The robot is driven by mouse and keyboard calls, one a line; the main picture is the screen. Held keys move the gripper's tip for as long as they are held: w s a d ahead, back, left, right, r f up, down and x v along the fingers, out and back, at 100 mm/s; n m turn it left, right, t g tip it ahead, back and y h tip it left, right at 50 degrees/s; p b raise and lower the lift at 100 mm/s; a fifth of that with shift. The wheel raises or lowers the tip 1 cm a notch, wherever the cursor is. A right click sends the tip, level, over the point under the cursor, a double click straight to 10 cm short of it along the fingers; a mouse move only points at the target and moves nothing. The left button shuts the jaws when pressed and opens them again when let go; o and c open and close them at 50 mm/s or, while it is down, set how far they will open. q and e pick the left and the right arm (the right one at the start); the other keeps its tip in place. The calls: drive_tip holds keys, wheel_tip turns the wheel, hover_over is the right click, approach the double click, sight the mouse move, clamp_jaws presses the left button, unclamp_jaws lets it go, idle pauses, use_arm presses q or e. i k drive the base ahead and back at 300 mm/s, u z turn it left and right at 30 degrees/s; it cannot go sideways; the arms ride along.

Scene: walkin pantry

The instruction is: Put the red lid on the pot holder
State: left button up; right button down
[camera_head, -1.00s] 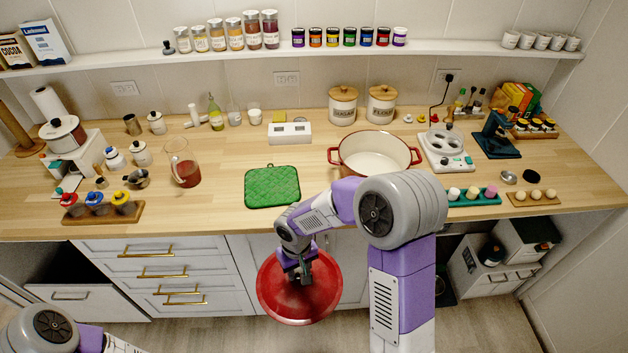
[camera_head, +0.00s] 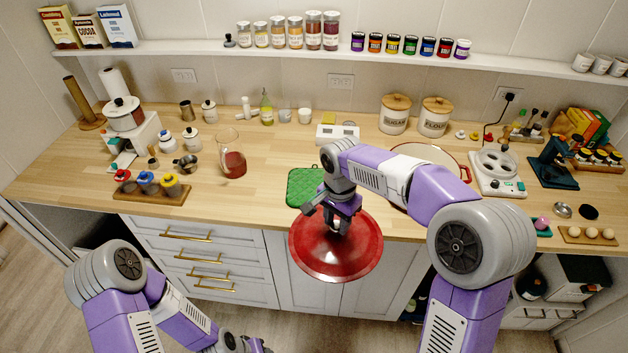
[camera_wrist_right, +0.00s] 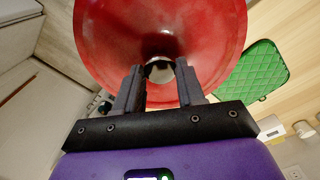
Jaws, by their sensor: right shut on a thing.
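The red lid (camera_head: 341,262) hangs from my right gripper (camera_head: 335,222), which is shut on its knob. It is held in front of the counter's front edge, with its far side overlapping the counter in the head view. In the right wrist view the lid (camera_wrist_right: 160,35) fills the top, with its knob between the fingers of the gripper (camera_wrist_right: 160,88). The green quilted pot holder (camera_head: 300,186) lies flat and bare on the counter just beyond the lid, its right part hidden by my arm. It also shows in the wrist view (camera_wrist_right: 257,72). My left gripper is out of view; only its arm shows.
A red-rimmed pot (camera_head: 432,152) stands to the right, partly hidden by my right arm. A glass jug (camera_head: 232,160) and a wooden rack of colored-lid jars (camera_head: 152,190) stand to the left. The counter between the jug and pot holder is clear.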

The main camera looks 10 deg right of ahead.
sight(315, 183)
drive_tip(key=i, duration=0.9)
